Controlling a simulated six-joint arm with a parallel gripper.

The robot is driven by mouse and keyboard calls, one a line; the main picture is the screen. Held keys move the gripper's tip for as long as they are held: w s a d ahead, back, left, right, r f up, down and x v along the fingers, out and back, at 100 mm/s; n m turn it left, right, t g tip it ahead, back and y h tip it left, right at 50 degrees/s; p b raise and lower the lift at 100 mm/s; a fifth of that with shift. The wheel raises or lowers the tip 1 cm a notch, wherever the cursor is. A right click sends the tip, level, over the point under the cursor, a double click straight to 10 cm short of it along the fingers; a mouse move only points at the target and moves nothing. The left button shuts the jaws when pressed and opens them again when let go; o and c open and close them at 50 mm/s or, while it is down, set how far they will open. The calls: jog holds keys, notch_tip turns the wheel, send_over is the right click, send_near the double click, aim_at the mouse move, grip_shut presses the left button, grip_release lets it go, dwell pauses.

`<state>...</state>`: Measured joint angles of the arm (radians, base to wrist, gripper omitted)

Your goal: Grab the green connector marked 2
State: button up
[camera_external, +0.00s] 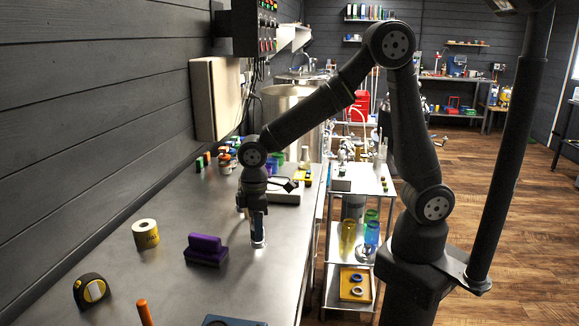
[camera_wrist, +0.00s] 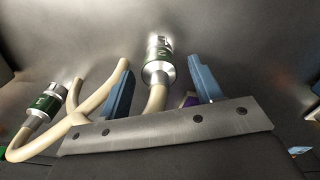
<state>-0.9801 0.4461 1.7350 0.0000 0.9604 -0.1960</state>
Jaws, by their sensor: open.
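The green connector marked 2 (camera_wrist: 157,68) is a silver metal coupling with a green band, on the end of a cream hose. In the wrist view it stands between the two blue fingers of my gripper (camera_wrist: 161,72). The fingers are open, with a visible gap on both sides of it. A similar connector marked 1 (camera_wrist: 41,104) is to the left, outside the fingers. In the external view my gripper (camera_external: 256,212) points down close to the metal bench, with a shiny piece (camera_external: 258,241) below it that I cannot clearly identify.
On the bench (camera_external: 200,292) are a purple block (camera_external: 206,250), a yellow tape roll (camera_external: 145,234), a tape measure (camera_external: 91,291) and an orange-handled tool (camera_external: 144,312). A white device (camera_external: 284,194) stands behind my gripper. The grey wall (camera_external: 90,130) bounds the left side.

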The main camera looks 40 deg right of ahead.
jog(key=shift+f, duration=0.85)
jog(key=c, duration=1.1)
jog(key=shift+c, duration=0.2)
jog(key=shift+r, duration=0.1)
